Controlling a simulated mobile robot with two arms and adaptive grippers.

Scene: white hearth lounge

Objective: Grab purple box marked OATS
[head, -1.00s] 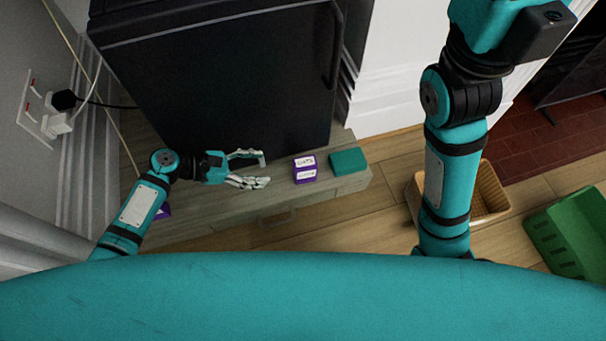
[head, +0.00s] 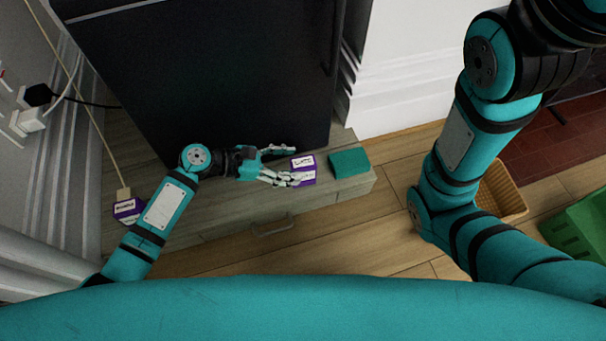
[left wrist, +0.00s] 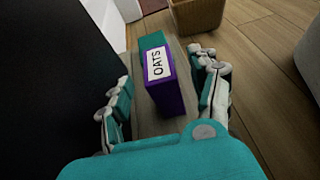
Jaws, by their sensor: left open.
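The purple box marked OATS (head: 304,170) stands on the low wooden cabinet, in front of the black fridge-like unit. It also shows in the left wrist view (left wrist: 166,93), with its white OATS label facing up toward the camera. My left gripper (head: 294,164) is open at the box's left side, with its fingers reaching along two sides of it. In the left wrist view the box stands between the spread fingers, with a gap on the left; contact on the right cannot be told. My right arm is in the head view, but its gripper is out of the picture.
A teal box (head: 349,163) stands just right of the OATS box. Another purple box with a white label (head: 128,210) is at the cabinet's left end. The black unit (head: 205,75) rises behind. A wicker basket (head: 503,190) and green crate (head: 580,228) stand on the floor at right.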

